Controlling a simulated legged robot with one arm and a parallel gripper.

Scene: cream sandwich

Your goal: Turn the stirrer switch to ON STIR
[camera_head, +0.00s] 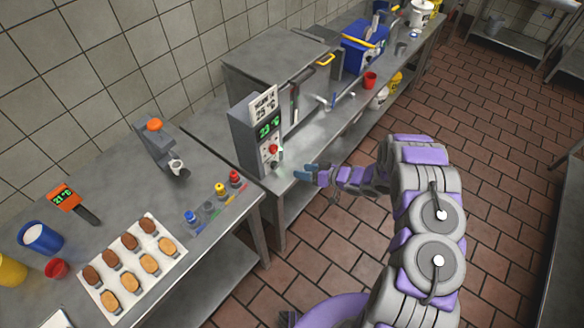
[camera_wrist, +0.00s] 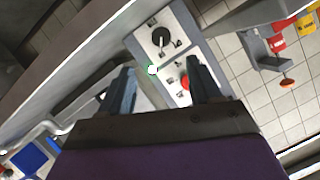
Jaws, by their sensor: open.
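The grey control box (camera_head: 244,138) stands on the back counter in the head view, with a green display, a red button (camera_head: 273,149) and a dark rotary switch (camera_head: 275,165) below it. In the wrist view the black switch (camera_wrist: 161,37) sits on a light panel ahead of my fingertips, and the red button (camera_wrist: 185,82) shows beside the right finger. The switch labels are too small to read. My gripper (camera_head: 303,173) is just right of the box, pointing at its front. In the wrist view my gripper (camera_wrist: 160,70) is open and empty, apart from the switch.
The front table (camera_head: 214,249) holds a tray of sandwich pieces (camera_head: 132,266), small coloured bottles (camera_head: 220,190) and a thermometer (camera_head: 72,202). Behind the box are a large metal unit (camera_head: 270,58), a red cup (camera_head: 370,80) and a blue bin (camera_head: 362,48).

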